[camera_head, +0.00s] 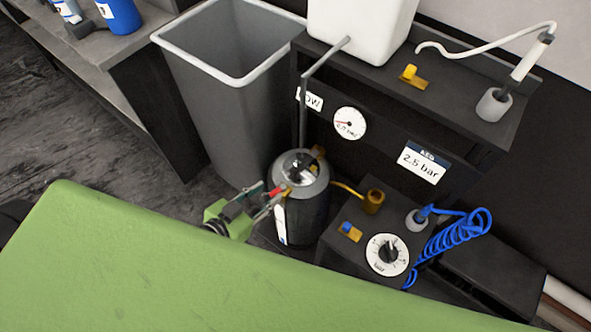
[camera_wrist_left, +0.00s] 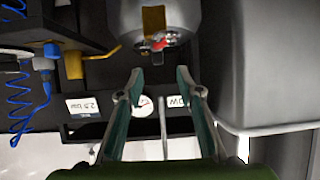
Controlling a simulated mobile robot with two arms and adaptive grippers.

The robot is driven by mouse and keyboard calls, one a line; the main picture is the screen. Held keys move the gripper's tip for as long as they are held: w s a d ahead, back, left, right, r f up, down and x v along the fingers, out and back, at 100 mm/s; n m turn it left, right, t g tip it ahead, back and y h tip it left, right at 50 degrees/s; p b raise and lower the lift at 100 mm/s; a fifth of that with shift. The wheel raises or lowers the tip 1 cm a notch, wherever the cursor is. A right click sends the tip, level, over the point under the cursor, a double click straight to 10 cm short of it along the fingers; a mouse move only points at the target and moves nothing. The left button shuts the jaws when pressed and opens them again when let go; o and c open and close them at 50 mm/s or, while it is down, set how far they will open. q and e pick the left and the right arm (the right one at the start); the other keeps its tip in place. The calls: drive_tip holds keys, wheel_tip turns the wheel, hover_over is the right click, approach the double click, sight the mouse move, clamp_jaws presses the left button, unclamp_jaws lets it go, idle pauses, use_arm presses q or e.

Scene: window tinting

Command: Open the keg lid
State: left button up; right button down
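The keg (camera_head: 306,212) is a dark cylinder with a grey domed shoulder, upright on the floor in front of the rack. Its round lid (camera_head: 298,165), with a dark lever, sits at the top; I cannot tell whether it is latched. My left gripper (camera_head: 269,193) is at the keg's left, near its shoulder and a small red part. In the left wrist view, which is upside down, the gripper (camera_wrist_left: 158,76) is open with nothing between its fingertips. The keg (camera_wrist_left: 153,16) with its red and yellow fittings lies just beyond the tips. My right gripper is not in view.
A grey bin (camera_head: 220,110) stands left behind the keg. Behind the keg, a black rack carries a white tank (camera_head: 360,25), a pressure gauge (camera_head: 349,123) and a spout pipe. A regulator box with a dial (camera_head: 387,254) and coiled blue hose (camera_head: 462,235) stands right.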

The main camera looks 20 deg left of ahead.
sight(292, 173)
use_arm(q)
drive_tip(key=shift+r+t+h, duration=0.3)
drive_tip(key=shift+r+h, duration=0.05)
drive_tip(key=shift+h, duration=0.05)
drive_tip(key=shift+w+d+f, duration=0.1)
drive_tip(key=shift+w+d, duration=0.15)
drive_tip(key=shift+w, duration=0.3)
drive_tip(key=x, duration=1.2)
drive_tip(key=shift+w+d+f, duration=0.1)
drive_tip(key=shift+w, duration=0.2)
clamp_jaws()
